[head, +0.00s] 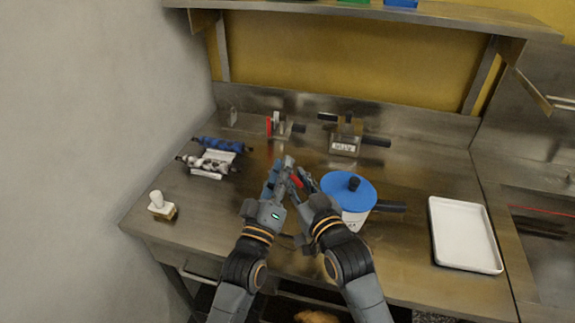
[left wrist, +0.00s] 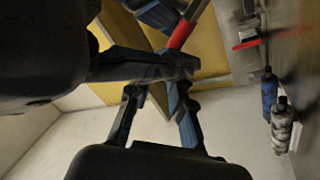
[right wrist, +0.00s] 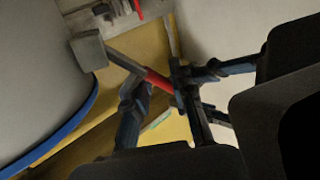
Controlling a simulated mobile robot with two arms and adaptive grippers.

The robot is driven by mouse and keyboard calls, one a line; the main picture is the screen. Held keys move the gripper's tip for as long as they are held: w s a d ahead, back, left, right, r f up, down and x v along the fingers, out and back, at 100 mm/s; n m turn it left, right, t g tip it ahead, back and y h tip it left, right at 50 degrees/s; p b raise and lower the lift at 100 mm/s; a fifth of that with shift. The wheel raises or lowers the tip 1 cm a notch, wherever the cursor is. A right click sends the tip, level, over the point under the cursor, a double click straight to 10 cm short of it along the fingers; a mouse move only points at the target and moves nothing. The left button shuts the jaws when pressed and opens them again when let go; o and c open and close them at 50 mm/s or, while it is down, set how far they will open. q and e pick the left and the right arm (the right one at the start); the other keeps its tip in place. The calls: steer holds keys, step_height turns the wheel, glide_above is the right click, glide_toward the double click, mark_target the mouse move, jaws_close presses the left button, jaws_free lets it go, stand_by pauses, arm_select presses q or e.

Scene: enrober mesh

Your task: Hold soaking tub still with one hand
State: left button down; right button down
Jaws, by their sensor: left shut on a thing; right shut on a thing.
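The soaking tub, which I take to be the pale round pot (head: 354,222) with a blue lid and dark knob, stands upright right of my grippers. Its pale wall and blue rim fill the left of the right wrist view (right wrist: 30,70). My left gripper (head: 279,175) and right gripper (head: 300,184) are close together left of the tub. Both appear shut on a tool with a red handle (right wrist: 160,82) and grey end; the red part also shows in the left wrist view (left wrist: 181,34). Fingers hide the exact grip points. Neither gripper visibly holds the tub.
A white tray (head: 464,236) lies at the right near the sink. A metal box with dark handles (head: 345,137) stands at the back. Blue and mottled rollers (head: 207,163) lie left, with a small brush (head: 160,207) at the front left. Open counter lies between.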

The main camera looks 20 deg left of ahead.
arm_select(q)
steer(key=a+f+y, duration=0.1)
steer(key=a+f+n+y, duration=0.1)
steer(key=shift+s+a+f+n, duration=0.1)
steer(key=shift+a+f+n, duration=0.05)
steer(key=shift+a+n, duration=0.2)
stand_by(0.4)
stand_by(0.5)
steer(key=c, duration=1.4)
jaws_free()
steer(key=shift+d, duration=0.1)
steer(key=shift+r, duration=0.25)
steer(key=v, duration=1.2)
